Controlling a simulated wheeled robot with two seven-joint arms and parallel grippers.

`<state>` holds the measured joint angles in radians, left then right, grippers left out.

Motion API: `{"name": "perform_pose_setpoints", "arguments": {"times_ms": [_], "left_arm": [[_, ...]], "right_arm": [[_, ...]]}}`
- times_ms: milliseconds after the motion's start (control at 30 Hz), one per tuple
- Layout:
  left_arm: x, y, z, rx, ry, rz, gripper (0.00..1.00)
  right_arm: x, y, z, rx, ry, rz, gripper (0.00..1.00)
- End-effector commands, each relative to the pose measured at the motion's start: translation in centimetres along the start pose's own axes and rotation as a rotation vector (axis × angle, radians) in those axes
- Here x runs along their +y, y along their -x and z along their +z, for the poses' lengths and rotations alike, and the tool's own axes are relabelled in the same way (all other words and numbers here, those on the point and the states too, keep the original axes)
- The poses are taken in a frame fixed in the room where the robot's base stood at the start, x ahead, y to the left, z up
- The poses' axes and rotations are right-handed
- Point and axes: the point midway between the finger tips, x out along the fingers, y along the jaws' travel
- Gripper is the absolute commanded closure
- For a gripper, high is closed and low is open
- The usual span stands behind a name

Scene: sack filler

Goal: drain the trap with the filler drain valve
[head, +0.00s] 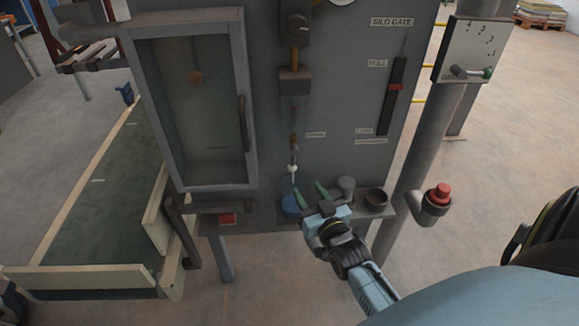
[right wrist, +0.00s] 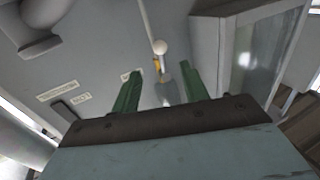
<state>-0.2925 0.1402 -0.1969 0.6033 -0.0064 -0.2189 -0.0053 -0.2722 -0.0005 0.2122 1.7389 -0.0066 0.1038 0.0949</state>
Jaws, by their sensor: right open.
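The drain fitting (head: 293,143) is a small brass-coloured part low on the front of the grey filler panel, and it also shows in the right wrist view (right wrist: 158,67). A white ball knob (head: 292,169) is at its lower end in the head view; the knob also shows in the right wrist view (right wrist: 159,47). My right gripper (head: 311,190) is open, its green fingers pointing up toward the knob from below. In the right wrist view the fingers (right wrist: 162,88) are apart, with the knob beyond their tips, and nothing is held. My left gripper is out of view.
A ledge under the panel holds a blue container (head: 290,206), a grey cup (head: 346,184) and a dark bowl (head: 376,197) near my right gripper. A windowed door (head: 190,100) is left of the fitting. A red button (head: 441,191) is on the right post.

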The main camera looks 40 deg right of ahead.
Motion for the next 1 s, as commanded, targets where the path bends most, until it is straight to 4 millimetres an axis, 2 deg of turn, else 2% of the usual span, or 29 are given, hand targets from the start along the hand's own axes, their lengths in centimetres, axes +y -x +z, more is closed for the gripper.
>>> {"name": "perform_pose_setpoints", "arguments": {"times_ms": [367, 600, 800, 1000], "left_arm": [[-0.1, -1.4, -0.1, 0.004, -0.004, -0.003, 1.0], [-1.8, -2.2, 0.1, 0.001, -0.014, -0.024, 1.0], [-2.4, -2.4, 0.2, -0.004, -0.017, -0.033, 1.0], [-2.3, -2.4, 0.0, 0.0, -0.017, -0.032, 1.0]], "right_arm": [[-0.1, -7.3, 0.2, -0.001, 0.0, -0.001, 0.56], [-0.1, -11.2, 0.3, -0.005, 0.001, -0.002, 0.56], [-0.1, -12.7, 0.2, -0.005, 0.001, -0.002, 0.56], [-0.1, -12.8, 0.2, -0.006, 0.001, -0.001, 0.56]]}}
